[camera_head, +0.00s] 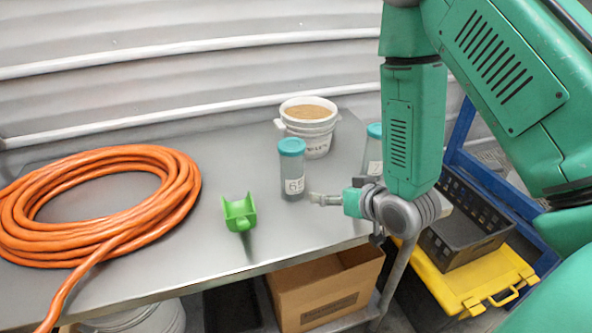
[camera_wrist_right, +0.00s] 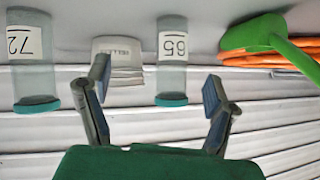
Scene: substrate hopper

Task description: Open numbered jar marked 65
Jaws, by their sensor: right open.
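The jar marked 65 (camera_head: 292,172) is a clear cylinder with a teal lid on, upright on the grey table. It also shows upside down in the right wrist view (camera_wrist_right: 172,78), where its label reads 65. My right gripper (camera_head: 318,199) is just right of this jar in the head view, low beside it. In the wrist view the two fingers of the right gripper (camera_wrist_right: 157,82) are spread, with the jar beyond them and nothing held. My left gripper is not in view.
A jar marked 72 (camera_wrist_right: 34,75) is partly hidden behind my right arm in the head view (camera_head: 373,150). A white bucket (camera_head: 318,147) stands behind. A green scoop (camera_head: 240,213) and an orange hose coil (camera_head: 180,200) lie left. Below are a cardboard box (camera_head: 325,290) and crates.

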